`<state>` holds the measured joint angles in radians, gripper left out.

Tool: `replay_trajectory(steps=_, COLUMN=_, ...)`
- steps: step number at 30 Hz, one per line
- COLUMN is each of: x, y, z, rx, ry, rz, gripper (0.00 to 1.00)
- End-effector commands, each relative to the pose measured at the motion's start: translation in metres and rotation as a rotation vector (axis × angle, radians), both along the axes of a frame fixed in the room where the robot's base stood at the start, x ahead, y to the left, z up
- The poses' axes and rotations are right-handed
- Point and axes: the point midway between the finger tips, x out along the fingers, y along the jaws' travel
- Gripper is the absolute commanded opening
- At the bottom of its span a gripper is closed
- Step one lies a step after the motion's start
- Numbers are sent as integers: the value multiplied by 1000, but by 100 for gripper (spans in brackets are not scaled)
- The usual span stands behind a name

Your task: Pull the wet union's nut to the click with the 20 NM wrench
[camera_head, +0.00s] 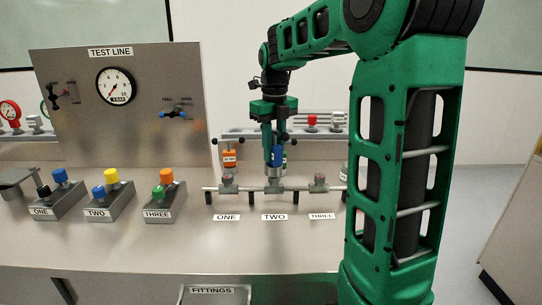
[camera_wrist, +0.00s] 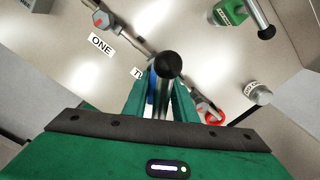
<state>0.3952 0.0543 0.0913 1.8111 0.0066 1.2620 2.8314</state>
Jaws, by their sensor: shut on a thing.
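My gripper (camera_head: 275,146) points down over the middle union, shut on a blue-bodied wrench (camera_head: 276,156). In the wrist view the gripper (camera_wrist: 160,90) has the wrench's black ball end (camera_wrist: 168,65) and steel shaft between its fingers. The wrench's lower end is at the union labelled TWO (camera_head: 274,186); I cannot tell whether it is seated on the nut. Unions ONE (camera_head: 227,184) and THREE (camera_head: 319,184) stand either side on the same pipe. Which union is wet does not show. The held wrench's torque marking is not readable.
An orange labelled wrench (camera_head: 229,158) stands behind union ONE. A green labelled tool (camera_wrist: 228,12) shows in the wrist view. The test panel with its gauge (camera_head: 116,86) stands at the left, behind blocks with coloured knobs (camera_head: 111,205). The front bench is clear.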

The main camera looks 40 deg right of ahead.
Motion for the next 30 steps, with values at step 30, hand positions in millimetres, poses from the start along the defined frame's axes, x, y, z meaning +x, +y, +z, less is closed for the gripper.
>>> replay_trajectory(steps=30, x=-1, y=0, z=42, rx=0, ry=2, rz=0, gripper=0)
